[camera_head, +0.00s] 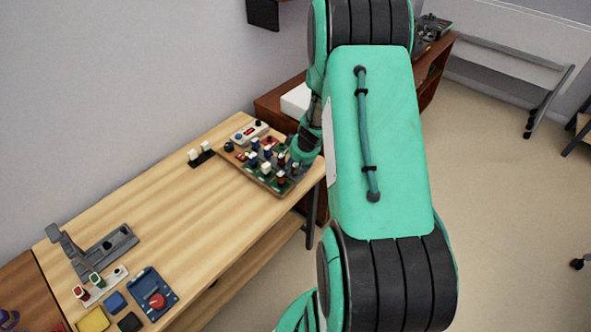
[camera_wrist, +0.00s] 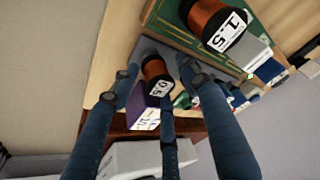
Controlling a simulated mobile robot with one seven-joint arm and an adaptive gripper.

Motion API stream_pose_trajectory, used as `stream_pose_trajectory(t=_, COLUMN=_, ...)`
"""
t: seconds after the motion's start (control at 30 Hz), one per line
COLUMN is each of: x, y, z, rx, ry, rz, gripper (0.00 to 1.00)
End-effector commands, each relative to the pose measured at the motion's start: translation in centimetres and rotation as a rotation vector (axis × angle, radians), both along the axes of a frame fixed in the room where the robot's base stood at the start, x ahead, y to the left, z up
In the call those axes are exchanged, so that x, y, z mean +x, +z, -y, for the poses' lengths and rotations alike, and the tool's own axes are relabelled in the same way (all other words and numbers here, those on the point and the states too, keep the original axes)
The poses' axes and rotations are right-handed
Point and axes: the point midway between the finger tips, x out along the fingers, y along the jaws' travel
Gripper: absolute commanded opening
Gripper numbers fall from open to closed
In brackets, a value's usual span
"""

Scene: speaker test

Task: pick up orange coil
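In the wrist view, a small orange coil (camera_wrist: 153,66) with a white label reading 0.5 lies between the fingertips. A larger orange coil (camera_wrist: 200,16) with a label reading 1.5 is at the top, on a green board (camera_wrist: 172,17). My gripper (camera_wrist: 159,74) is open, its dark blue fingers spread around the small coil; I cannot tell whether they touch it. In the head view, my arm partly covers the board (camera_head: 234,168) crowded with small parts, and the coils cannot be made out there.
Other parts crowd the coil, including a purple block (camera_wrist: 139,101) beside it. The wooden table (camera_head: 190,215) is clear in its middle. A grey stand (camera_head: 105,250) and a blue box with a red knob (camera_head: 152,292) are at its near end.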

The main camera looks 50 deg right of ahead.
Motion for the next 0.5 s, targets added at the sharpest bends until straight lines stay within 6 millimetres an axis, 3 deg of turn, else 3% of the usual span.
stream_pose_trajectory(t=0.03, x=0.0, y=0.0, z=0.0, rx=0.0, ry=0.0, rz=0.0, gripper=0.31)
stream_pose_trajectory(t=0.17, x=0.04, y=0.03, z=0.0, rx=0.0, ry=0.0, rz=0.001, gripper=0.06)
stream_pose_trajectory(t=0.5, x=0.24, y=0.18, z=-0.03, rx=0.0, ry=0.001, rz=0.003, gripper=0.06)
